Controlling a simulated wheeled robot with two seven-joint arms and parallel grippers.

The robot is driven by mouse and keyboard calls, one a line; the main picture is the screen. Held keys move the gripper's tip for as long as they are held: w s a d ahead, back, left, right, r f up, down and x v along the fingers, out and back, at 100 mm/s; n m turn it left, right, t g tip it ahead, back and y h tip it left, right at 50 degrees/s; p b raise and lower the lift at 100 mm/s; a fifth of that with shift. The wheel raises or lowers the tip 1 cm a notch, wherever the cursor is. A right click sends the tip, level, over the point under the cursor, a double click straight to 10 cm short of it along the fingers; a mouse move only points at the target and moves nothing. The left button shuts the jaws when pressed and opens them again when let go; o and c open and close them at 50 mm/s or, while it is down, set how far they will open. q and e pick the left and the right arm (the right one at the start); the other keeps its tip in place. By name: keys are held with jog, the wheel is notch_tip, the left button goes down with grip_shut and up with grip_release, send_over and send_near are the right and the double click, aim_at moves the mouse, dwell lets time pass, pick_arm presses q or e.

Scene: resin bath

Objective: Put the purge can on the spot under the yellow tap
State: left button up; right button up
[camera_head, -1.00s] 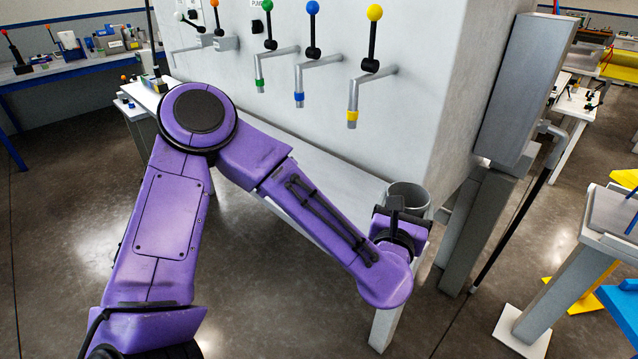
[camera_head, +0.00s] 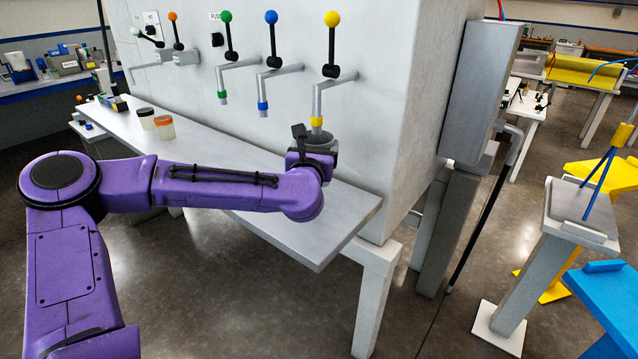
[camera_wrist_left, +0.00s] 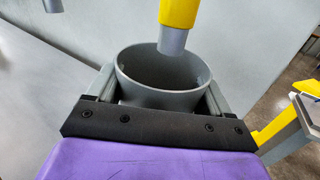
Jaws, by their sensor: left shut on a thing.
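The grey purge can (camera_wrist_left: 165,72) is held upright between the fingers of my left gripper (camera_wrist_left: 158,95) in the left wrist view. In the head view only part of the can (camera_head: 319,138) shows behind my left gripper (camera_head: 312,155). The yellow tap (camera_head: 317,105) has a yellow-banded spout, and the can is beneath it. In the wrist view the spout (camera_wrist_left: 178,20) hangs over the can's far rim. The can's base and the spot under the tap are hidden, so I cannot tell whether the can touches the shelf. My right gripper is not in view.
The grey shelf (camera_head: 340,205) runs along the white wall, clear in front of the can. Green (camera_head: 222,85) and blue (camera_head: 264,90) taps are to the left. Two lidded jars (camera_head: 164,127) stand farther left. A grey post stands right of the shelf.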

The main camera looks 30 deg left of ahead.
pick_arm(q)
notch_tip(320, 180, down, 6)
jog(key=shift+d+f+p, duration=0.1)
jog(key=shift+d+p, duration=0.05)
jog(key=shift+p, duration=0.15)
jog(key=shift+w, duration=0.1)
jog(key=shift+f+b, duration=0.2)
jog(key=shift+b, duration=0.15)
jog(key=o, duration=1.1)
jog(key=shift+r, duration=0.2)
jog(key=shift+s, duration=0.2)
jog(key=b+v, duration=0.3)
jog(key=v, duration=0.8)
jog(key=shift+s+d, duration=0.15)
jog(key=shift+s, duration=0.2)
